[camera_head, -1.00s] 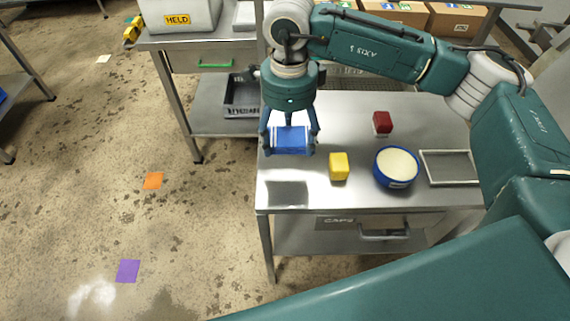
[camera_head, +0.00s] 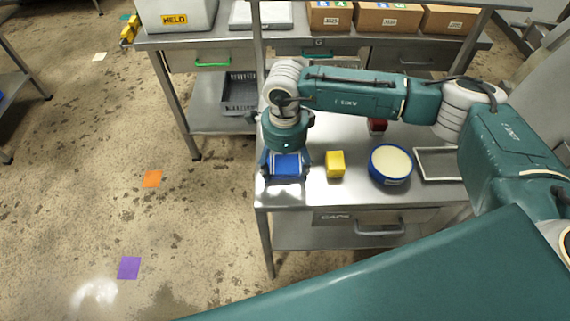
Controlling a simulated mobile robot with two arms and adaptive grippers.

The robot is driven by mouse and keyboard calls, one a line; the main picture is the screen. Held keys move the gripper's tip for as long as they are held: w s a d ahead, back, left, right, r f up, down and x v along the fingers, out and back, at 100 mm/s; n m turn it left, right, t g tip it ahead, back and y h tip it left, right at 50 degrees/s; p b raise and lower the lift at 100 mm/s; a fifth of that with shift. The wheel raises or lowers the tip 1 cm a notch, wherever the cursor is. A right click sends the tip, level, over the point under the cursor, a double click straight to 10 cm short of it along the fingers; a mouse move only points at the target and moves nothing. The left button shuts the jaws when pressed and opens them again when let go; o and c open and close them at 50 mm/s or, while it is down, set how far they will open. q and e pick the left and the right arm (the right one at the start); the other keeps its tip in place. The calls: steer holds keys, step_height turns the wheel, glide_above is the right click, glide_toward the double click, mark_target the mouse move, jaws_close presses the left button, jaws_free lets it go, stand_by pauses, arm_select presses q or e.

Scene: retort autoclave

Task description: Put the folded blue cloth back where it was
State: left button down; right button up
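The folded blue cloth (camera_head: 286,165) lies between the fingers of my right gripper (camera_head: 286,178), at the front left of the steel table (camera_head: 290,197). The gripper points down, with a finger at each side of the cloth, and is shut on it. The cloth is at or just above the table top; I cannot tell if it touches. My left gripper is not in view.
A yellow block (camera_head: 335,164) stands close to the right of the cloth. Beyond it are a blue tub with a pale top (camera_head: 390,163) and a shallow grey tray (camera_head: 437,149). A red block (camera_head: 377,126) is partly hidden behind my arm.

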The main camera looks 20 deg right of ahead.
mark_target(285, 168)
steer(key=shift+o, duration=1.2)
steer(key=shift+r, duration=0.15)
step_height(285, 168, up, 12)
steer(key=b, duration=0.2)
